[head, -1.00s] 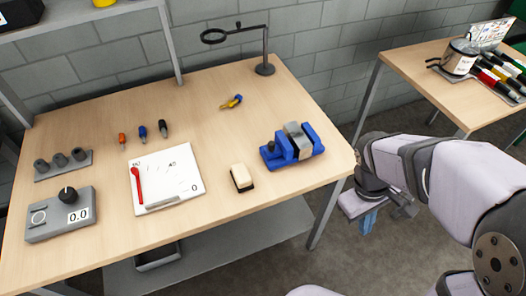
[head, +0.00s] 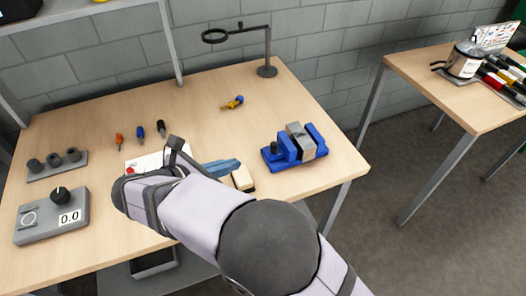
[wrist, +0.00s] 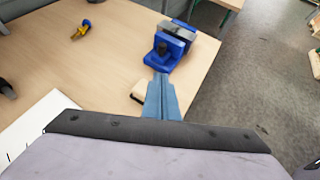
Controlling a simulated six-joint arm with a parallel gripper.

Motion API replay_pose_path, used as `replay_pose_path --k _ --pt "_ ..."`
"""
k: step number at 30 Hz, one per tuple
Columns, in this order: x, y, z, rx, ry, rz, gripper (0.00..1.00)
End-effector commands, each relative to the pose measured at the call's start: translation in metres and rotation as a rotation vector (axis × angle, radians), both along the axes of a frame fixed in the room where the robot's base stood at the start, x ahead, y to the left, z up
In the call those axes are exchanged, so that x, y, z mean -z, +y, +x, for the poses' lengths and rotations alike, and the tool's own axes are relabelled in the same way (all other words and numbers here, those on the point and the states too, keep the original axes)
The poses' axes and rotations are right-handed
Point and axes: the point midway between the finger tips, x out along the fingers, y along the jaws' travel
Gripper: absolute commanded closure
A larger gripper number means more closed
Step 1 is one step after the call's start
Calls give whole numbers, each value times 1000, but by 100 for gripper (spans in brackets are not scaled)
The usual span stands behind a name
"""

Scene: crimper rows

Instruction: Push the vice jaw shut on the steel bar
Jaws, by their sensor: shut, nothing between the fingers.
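The blue vice (head: 294,147) stands near the right edge of the wooden table, with the grey steel bar (head: 301,140) upright between its jaws. In the wrist view the vice (wrist: 168,50) is at the top, just beyond my gripper's tips. My gripper (head: 238,163) has light-blue fingers, shut together and empty. In the head view it is to the left of the vice, over the cream block's area, and apart from the vice. It also shows in the wrist view (wrist: 161,76), pointing at the vice's near jaw side. Whether the jaws touch the bar is too small to tell.
A cream and black block (head: 244,178) lies just by my fingers. My arm covers much of the whiteboard (head: 150,162). A grey box with a dial (head: 52,216) is at left. A magnifier stand (head: 267,71) and a yellow-blue tool (head: 233,103) are behind. The table behind the vice is clear.

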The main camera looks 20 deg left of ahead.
Motion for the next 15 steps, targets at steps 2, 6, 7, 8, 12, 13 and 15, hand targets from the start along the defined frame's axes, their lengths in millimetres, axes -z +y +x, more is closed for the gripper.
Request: replay_pose_path --k 2,6,7,8,12,13,15 --pt "0 0 0 -2 -1 -1 100" --pt "2 -2 4 2 -1 -1 100" --pt "3 -2 6 3 0 -1 100" --pt "4 -3 8 3 0 -1 100" --pt "12 -8 21 4 1 -3 100" --pt "14 -10 25 4 2 -2 100" --pt "20 -13 34 6 2 -2 100"
